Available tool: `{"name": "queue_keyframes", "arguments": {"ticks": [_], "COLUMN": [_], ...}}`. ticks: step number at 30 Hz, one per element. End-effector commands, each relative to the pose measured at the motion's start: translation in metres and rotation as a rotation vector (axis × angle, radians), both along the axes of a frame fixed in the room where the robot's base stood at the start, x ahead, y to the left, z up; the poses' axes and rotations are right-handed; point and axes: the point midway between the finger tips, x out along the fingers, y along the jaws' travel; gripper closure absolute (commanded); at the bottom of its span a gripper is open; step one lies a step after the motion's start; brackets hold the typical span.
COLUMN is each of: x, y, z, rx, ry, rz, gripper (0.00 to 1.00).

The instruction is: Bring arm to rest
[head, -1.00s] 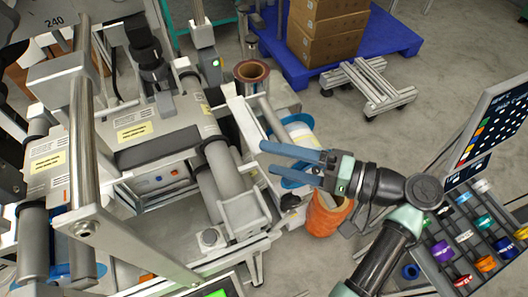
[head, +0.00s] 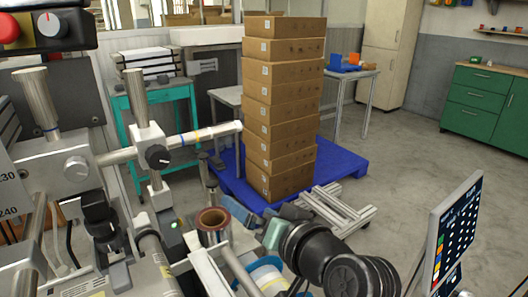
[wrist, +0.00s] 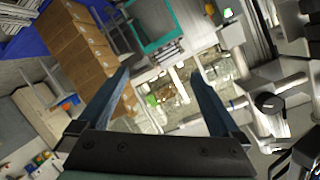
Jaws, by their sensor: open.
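My gripper (wrist: 161,78) is open in the wrist view. Its two blue fingers stand wide apart with nothing between them. In the head view my gripper (head: 237,213) is low in the middle, beside the copper-brown roll (head: 212,221) on the machine. It is seen end-on there and partly hidden by my wrist. My dark arm links fill the lower right middle of the head view.
The grey film machine (head: 70,170) stands close on the left. A tall stack of cardboard boxes (head: 283,110) sits on a blue pallet (head: 345,168) behind my gripper. A screen (head: 455,235) stands at the right. The floor (head: 420,170) is clear at centre right.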

Motion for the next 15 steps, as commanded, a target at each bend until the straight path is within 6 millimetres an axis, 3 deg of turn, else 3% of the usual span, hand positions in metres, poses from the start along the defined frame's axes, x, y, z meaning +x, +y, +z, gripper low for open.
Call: {"name": "queue_keyframes", "arguments": {"ticks": [1,4,8,11,15], "x": [0.003,-0.003,-0.04,-0.085,-0.166], "y": [0.0,-0.007,-0.011,-0.013,-0.015], "z": [0.041,0.117,0.21,0.272,0.342], "rx": [-0.063,-0.156,-0.235,-0.273,-0.3], "ry": [-0.139,-0.39,-0.701,-0.928,-1.23], "rz": [-0.071,-0.214,-0.376,-0.492,-0.654], "gripper": [0.0,0.0,0.0,0.0,0.0]}}
